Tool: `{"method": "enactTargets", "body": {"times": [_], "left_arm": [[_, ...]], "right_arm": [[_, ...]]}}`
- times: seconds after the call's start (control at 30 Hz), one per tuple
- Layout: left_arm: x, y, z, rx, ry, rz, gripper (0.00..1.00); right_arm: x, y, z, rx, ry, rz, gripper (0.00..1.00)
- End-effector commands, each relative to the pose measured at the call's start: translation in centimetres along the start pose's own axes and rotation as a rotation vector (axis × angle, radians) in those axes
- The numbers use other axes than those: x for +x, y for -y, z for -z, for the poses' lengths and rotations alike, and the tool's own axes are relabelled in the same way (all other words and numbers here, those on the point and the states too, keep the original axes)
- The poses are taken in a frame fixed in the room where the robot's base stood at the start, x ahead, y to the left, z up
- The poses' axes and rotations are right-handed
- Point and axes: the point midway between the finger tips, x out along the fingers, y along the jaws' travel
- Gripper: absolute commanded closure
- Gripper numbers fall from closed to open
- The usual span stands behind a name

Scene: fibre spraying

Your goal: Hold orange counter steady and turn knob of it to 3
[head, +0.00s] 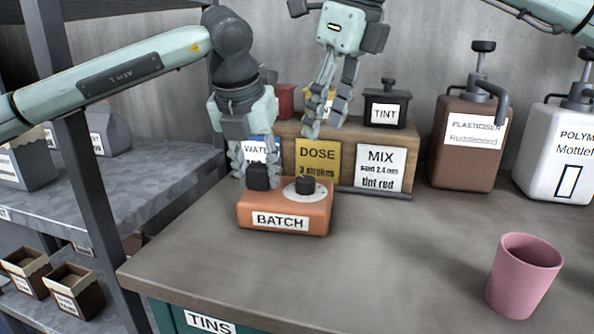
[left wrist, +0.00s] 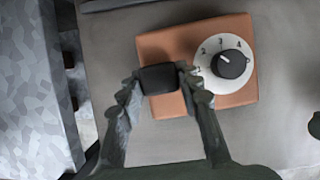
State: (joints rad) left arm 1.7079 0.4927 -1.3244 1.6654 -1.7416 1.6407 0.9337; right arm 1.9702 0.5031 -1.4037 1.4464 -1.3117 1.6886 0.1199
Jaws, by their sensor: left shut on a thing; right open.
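The orange counter (head: 285,212), labelled BATCH, lies flat on the workbench; it also shows in the left wrist view (left wrist: 160,43). My left gripper (head: 255,172) is shut on the black block (left wrist: 159,78) on the counter's left part, one finger on each side. The black knob (head: 305,185) sits on a white dial on the right part. In the left wrist view, the numbers 1 to 4 show around the knob (left wrist: 232,65); its white mark points up-left, seemingly between 2 and 3. My right gripper (head: 326,124) is open and empty, above and behind the counter.
Behind the counter stands a wooden block (head: 408,145) with WATER, DOSE and MIX cards and a black TINT container (head: 386,108). A brown PLASTICISER jug (head: 465,150) and a white jug (head: 556,150) stand at right. A pink cup (head: 522,280) stands front right. The bench between is clear.

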Motion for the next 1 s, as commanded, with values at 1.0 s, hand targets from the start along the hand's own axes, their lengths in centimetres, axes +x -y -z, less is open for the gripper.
{"method": "enactTargets", "body": {"times": [1.0], "left_arm": [[0.0, 0.0, 0.0, 0.000, 0.000, 0.000, 1.00]], "right_arm": [[1.9, 3.1, -1.2, -1.170, 0.119, -0.435, 0.51]]}}
